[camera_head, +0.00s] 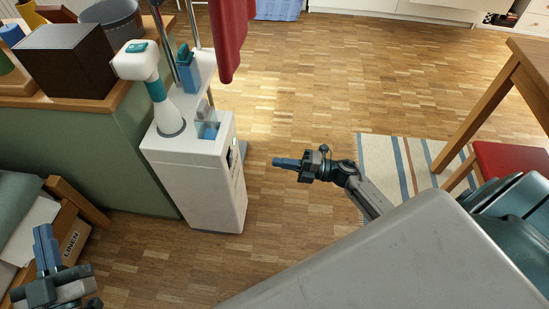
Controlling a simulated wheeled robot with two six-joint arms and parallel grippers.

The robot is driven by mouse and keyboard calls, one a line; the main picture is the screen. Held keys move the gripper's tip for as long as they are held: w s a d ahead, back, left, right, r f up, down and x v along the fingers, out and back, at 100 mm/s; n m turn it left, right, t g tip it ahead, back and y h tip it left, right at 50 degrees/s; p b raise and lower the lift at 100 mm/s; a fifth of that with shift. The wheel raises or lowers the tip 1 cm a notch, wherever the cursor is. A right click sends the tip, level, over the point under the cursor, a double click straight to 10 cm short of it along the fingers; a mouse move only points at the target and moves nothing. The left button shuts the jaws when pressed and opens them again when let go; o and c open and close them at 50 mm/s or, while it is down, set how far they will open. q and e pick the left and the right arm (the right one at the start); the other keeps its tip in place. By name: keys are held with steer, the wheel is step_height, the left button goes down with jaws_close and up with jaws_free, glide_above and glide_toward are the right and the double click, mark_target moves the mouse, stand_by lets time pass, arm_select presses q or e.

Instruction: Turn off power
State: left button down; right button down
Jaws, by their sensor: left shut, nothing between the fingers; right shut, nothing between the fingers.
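A white floor-standing unit (197,180) stands against the green cabinet, left of the middle. Its right-hand side carries a small dark panel (233,155), seen at a steep angle; I cannot make out a power switch on it. My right gripper (277,162) is shut and empty. It points left towards that side of the unit, with a gap of floor showing between them in the picture. My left gripper (43,236) is shut and empty at the lower left, in front of the wooden crate and away from the unit.
A white and teal handheld device (157,95) stands on the unit. A dark box (68,60) sits on the green cabinet (150,160). A wooden crate (78,235) is at lower left. A striped rug (385,160) and wooden table (480,105) are at right. Open floor lies between.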

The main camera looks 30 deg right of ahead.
glide_toward(231, 158)
steer(key=w+a, duration=0.3)
steer(key=w, duration=0.1)
arm_select(q)
steer(key=shift+r, duration=0.15)
arm_select(e)
steer(key=shift+x, duration=1.05)
steer(key=shift+r, duration=0.1)
arm_select(q)
steer(key=shift+f+g, duration=0.3)
steer(key=shift+f, duration=0.3)
arm_select(e)
steer(key=shift+w+a, duration=0.1)
